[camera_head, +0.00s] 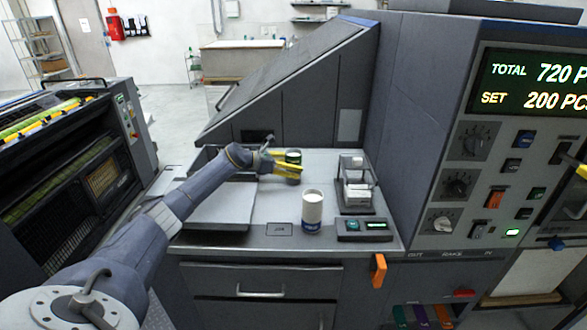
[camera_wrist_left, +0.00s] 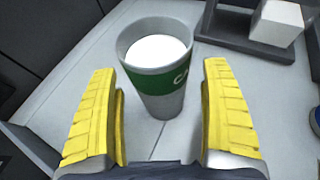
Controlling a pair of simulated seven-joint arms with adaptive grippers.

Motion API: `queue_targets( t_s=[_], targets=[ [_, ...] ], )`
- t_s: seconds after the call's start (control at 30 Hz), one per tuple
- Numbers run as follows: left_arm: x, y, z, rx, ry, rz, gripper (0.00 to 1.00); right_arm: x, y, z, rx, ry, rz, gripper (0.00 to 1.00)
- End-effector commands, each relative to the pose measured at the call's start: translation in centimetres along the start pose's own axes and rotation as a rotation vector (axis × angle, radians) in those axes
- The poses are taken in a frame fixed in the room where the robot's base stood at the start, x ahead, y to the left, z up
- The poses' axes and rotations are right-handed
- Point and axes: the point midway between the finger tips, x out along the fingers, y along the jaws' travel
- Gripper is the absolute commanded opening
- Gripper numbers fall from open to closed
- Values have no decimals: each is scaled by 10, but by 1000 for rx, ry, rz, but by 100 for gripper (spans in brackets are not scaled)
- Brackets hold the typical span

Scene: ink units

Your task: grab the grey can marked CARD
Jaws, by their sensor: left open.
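A grey can with a green band (camera_head: 293,157) stands upright near the back of the grey worktop. In the left wrist view the can (camera_wrist_left: 162,100) shows a white top, and the letters "CA" start at the right of its band. My left gripper (camera_head: 284,170) is open, with its yellow fingers close to the can. In the wrist view the left gripper's fingers (camera_wrist_left: 162,125) are on either side of the can's lower part, with gaps to it. Yellow parts at the right edge of the head view may be my right gripper (camera_head: 582,172), cut off.
A second grey can with a blue band (camera_head: 312,212) stands nearer the front. A dark holder with white blocks (camera_head: 355,190) is to the right of the cans. A flat grey tray (camera_head: 222,205) is at left. A tall console (camera_head: 450,160) bounds the right side.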

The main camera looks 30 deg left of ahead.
Motion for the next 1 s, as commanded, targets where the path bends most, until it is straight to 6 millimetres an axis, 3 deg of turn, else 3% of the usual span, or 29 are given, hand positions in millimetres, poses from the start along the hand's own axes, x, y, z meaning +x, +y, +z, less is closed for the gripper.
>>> queue_targets(
  t_s=[0.13,0.43,0.9,1.0],
  targets=[
    [10,0,0,0,0,0,81,0,0,0,0,0,0,44],
    [11,0,0,1,1,0,82,0,0,0,0,0,0,44],
    [11,0,0,1,1,0,27,0,0,0,0,0,0,44],
    [11,0,0,1,0,0,19,0,0,0,0,0,-1,44]
  ],
)
